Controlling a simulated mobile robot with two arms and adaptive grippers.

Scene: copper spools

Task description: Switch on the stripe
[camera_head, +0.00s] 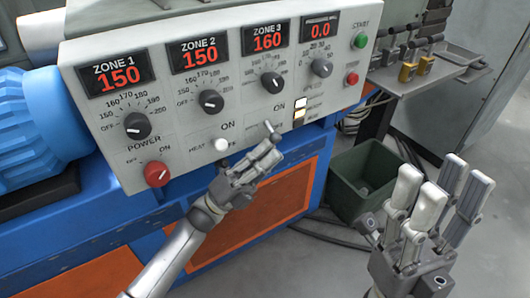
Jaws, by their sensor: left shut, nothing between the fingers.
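The control panel (190,120) faces me at a tilt. A small toggle lever (268,125) sits at its lower right, below an ON mark; the small label beside it is too blurred to read for certain. My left gripper (270,147) is shut and empty, with its fingertips just below that lever. I cannot tell whether they touch it. A white HEAT toggle (221,145) is left of my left gripper. My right gripper (435,187) is open and empty, away from the panel at the lower right.
A red POWER knob (157,174) is at the panel's lower left. Zone displays read 150, 150 and 160, with black dials below. Green START (360,41) and red (352,78) buttons are at the right edge. A green bin (360,180) stands on the floor beside the blue machine base.

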